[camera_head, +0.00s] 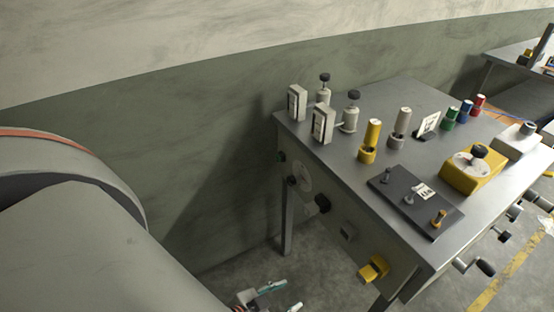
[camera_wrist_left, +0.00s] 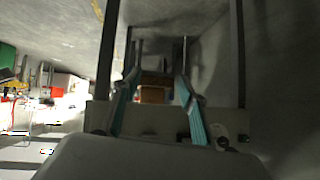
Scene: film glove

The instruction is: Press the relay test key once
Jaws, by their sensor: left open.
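My left gripper (camera_head: 291,296) is low at the bottom edge of the head view, with its teal-padded fingers apart and empty. It is below and left of the workbench's front panel. No readable label tells which one is the relay test key. In the left wrist view, the open fingers (camera_wrist_left: 158,85) frame a brown-orange block (camera_wrist_left: 153,94) beyond them; I cannot tell what it is. My right gripper is not in view.
The grey workbench (camera_head: 405,95) holds a dark plate with pegs (camera_head: 415,201), a yellow box with a knob (camera_head: 472,172), coloured cylinders and white-faced blocks (camera_head: 322,124). Crank handles (camera_head: 475,266) stick out at its right side. A wall stands behind; floor is clear left of the bench.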

